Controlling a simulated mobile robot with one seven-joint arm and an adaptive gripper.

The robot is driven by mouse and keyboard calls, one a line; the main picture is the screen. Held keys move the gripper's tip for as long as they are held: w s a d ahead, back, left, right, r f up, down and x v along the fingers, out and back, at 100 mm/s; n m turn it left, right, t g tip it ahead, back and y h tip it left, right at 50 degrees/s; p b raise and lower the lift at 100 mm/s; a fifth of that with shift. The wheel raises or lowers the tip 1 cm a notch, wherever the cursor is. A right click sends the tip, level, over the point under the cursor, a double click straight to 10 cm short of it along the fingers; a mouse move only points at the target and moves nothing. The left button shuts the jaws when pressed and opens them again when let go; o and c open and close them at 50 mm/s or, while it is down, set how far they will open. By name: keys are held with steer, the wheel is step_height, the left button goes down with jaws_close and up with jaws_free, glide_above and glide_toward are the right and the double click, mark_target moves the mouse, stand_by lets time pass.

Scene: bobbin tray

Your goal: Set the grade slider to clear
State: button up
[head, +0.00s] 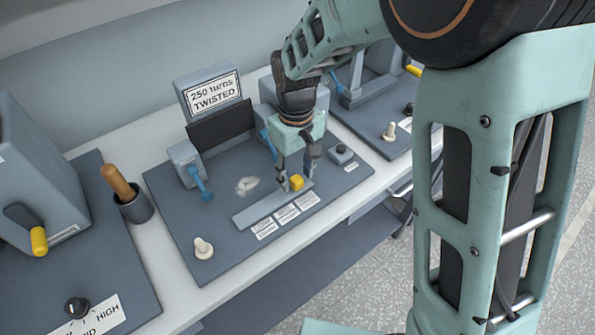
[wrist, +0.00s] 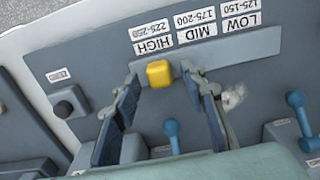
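The yellow slider knob (head: 297,182) sits at the right end of the grey slide bar (head: 253,212) on the middle station. In the wrist view the knob (wrist: 159,74) is beside the HIGH 225-250 label (wrist: 153,46). The MID label (wrist: 196,38) and LOW label (wrist: 240,20) lie further along the bar; I can read no label saying clear. My gripper (head: 296,176) points down over the bar. In the wrist view its fingers (wrist: 160,82) are spread, one on each side of the knob, with visible gaps.
A sign (head: 213,93) reading "250 turns TWISTED" stands behind. Blue levers (head: 201,187), a black button (head: 341,153) and a cream knob (head: 203,248) share the panel. A cup with a wooden handle (head: 133,206) stands left. The panel's front left is fairly open.

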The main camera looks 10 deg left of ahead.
steer(key=shift+f, duration=0.45)
steer(key=shift+c, duration=0.3)
jaws_close()
